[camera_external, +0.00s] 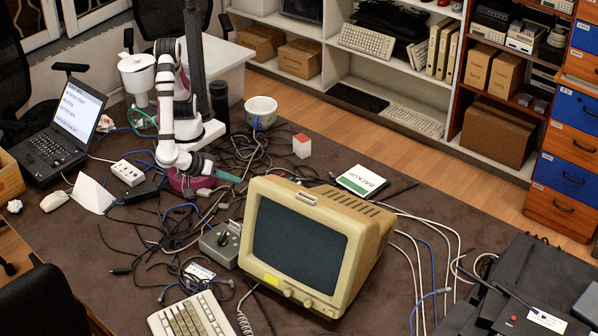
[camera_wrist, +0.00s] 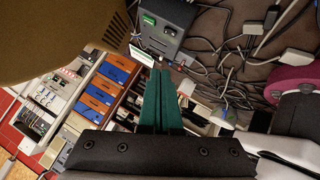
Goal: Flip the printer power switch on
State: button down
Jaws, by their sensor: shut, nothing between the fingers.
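My gripper (camera_external: 228,177) is shut and empty, its green fingers together, held above the cables behind the beige monitor. The fingers also show in the wrist view (camera_wrist: 160,80), pointing up toward a grey box (camera_wrist: 165,30) with green-marked parts on its face. In the external view a grey switch box (camera_external: 221,244) with a dark lever or knob sits left of the monitor, apart from my gripper. I cannot tell for sure that both views show the same box. No printer is clearly recognizable, and the lever's on or off position cannot be read.
The beige monitor (camera_external: 305,240) stands in front of my gripper. Loose cables (camera_external: 165,235) cover the table around the box. A keyboard (camera_external: 190,318) lies at the front, a laptop (camera_external: 62,133) at the left, a BACKUP box (camera_external: 361,181) behind the monitor, and dark equipment (camera_external: 520,290) at the right.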

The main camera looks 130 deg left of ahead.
jog(key=shift+v, duration=1.25)
jog(key=shift+w, duration=0.15)
jog(key=shift+s+d, duration=0.25)
jog(key=shift+d, duration=0.05)
jog(key=shift+a, duration=0.1)
jog(key=w+d+f+x, duration=0.1)
jog(key=d+f+x, duration=0.1)
jog(key=x, duration=1)
jog(key=shift+a+f, duration=0.2)
